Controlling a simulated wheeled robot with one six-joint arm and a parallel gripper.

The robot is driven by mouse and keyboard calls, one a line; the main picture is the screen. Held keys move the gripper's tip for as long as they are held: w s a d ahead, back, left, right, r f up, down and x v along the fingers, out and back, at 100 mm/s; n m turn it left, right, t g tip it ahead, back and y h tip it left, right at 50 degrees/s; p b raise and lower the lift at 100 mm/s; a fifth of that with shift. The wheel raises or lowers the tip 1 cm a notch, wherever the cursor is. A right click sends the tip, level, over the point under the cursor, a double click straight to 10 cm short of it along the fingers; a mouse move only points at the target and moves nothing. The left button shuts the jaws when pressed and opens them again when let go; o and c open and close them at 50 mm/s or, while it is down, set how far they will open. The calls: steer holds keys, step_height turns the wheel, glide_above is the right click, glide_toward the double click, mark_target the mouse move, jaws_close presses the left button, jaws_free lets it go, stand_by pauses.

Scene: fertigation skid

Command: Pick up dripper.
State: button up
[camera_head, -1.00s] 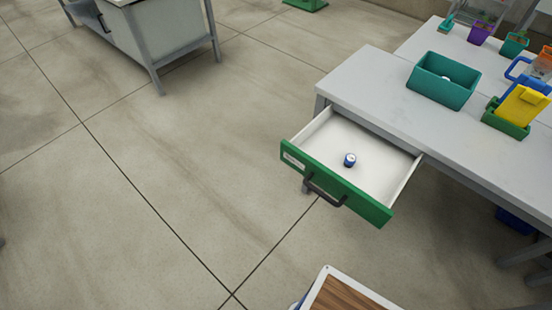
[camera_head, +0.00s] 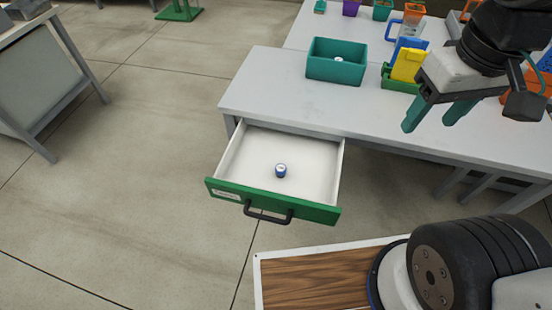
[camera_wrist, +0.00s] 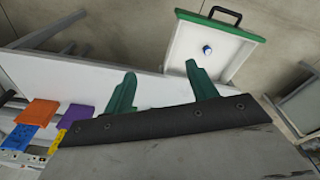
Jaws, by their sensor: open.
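A small blue cylinder with a white top (camera_head: 281,170), which looks like the dripper, stands in the open white drawer (camera_head: 310,147) with a green front. In the wrist view it shows as a blue and white spot (camera_wrist: 207,50) in the drawer (camera_wrist: 236,58). My gripper (camera_head: 432,117) is open and empty, up and to the right of the drawer in the head view. In the wrist view the green fingers (camera_wrist: 161,72) are spread apart, with the blue cylinder beyond them.
A teal bin (camera_head: 336,70) with a small white item inside stands on the grey table (camera_head: 275,85). Yellow and blue pieces (camera_head: 407,63) sit in a green holder right of it. A wood-topped surface (camera_head: 315,278) is in front. Open floor lies left of the drawer.

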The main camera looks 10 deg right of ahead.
steer(key=w+a+f+n, duration=0.35)
steer(key=w+n, duration=0.25)
steer(key=w, duration=0.3)
steer(key=n+g, duration=0.1)
steer(key=n, duration=1.9)
glide_above(282, 167)
step_height(282, 167, down, 31)
steer(key=shift+a+r, duration=0.15)
steer(key=shift+r, duration=0.05)
step_height(282, 167, down, 6)
steer(key=shift+r, duration=0.1)
steer(key=c, duration=1)
